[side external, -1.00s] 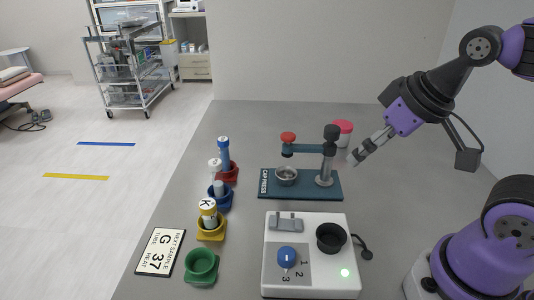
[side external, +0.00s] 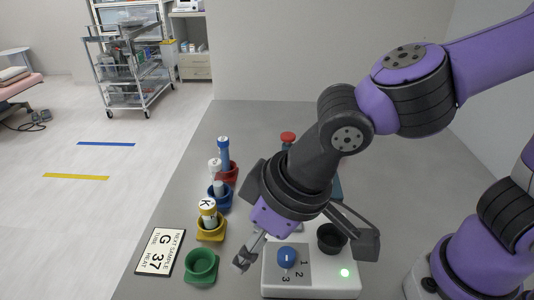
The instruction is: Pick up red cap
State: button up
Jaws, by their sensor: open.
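My gripper (side external: 243,261) is open and empty, low over the table between the green holder (side external: 201,266) and the white device (side external: 310,292). The red round top (side external: 288,136) of the cap press shows just above my arm; I cannot tell whether it is a loose cap. Most of the press is hidden behind my arm, and the jar with the pinkish-red lid behind it is also hidden now. No other red cap is clearly seen.
A red holder (side external: 229,176) with a blue tube (side external: 224,152), a blue holder (side external: 219,203) and a yellow holder (side external: 211,236) with a tube (side external: 208,211) line the left side. The device has a blue knob (side external: 286,256) and a black well (side external: 330,238).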

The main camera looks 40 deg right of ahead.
jog(key=shift+n, duration=0.6)
jog(key=a+f, duration=0.3)
jog(key=s+a+f, duration=0.1)
jog(key=a+f, duration=0.2)
jog(key=shift+s+f, duration=0.2)
jog(key=shift+f, duration=0.1)
jog(key=x, duration=0.5)
jog(key=shift+w+f, duration=0.25)
jog(key=shift+f, duration=0.05)
jog(key=c, duration=1)
